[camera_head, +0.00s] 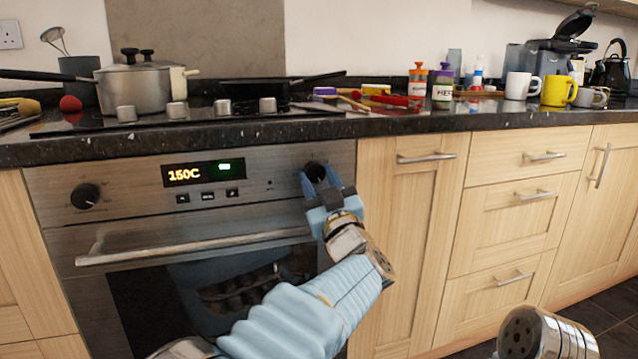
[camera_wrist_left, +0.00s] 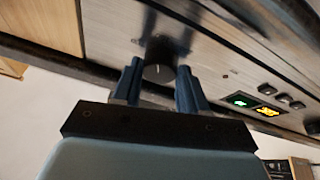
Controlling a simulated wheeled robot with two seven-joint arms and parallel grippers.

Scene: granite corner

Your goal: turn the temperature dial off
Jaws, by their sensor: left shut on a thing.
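The temperature dial (camera_head: 315,171) is a round black knob at the right end of the oven's control panel. My left gripper (camera_head: 317,181) is at this dial, its blue fingers on either side of it. In the left wrist view the dial (camera_wrist_left: 159,68) sits between the two fingers (camera_wrist_left: 158,78), with a pale mark on its face. The fingers are shut on it. The oven display (camera_head: 204,172) reads 150C. A second black dial (camera_head: 85,196) is at the left end of the panel. My right gripper does not show; only a metallic part of my right arm is at lower right.
The oven door handle (camera_head: 190,246) runs below the panel, close to my left arm. Wooden cupboards and drawers (camera_head: 520,205) stand to the right. The dark counter (camera_head: 330,125) above holds a hob, a steel pot (camera_head: 146,85), jars and mugs (camera_head: 558,90).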

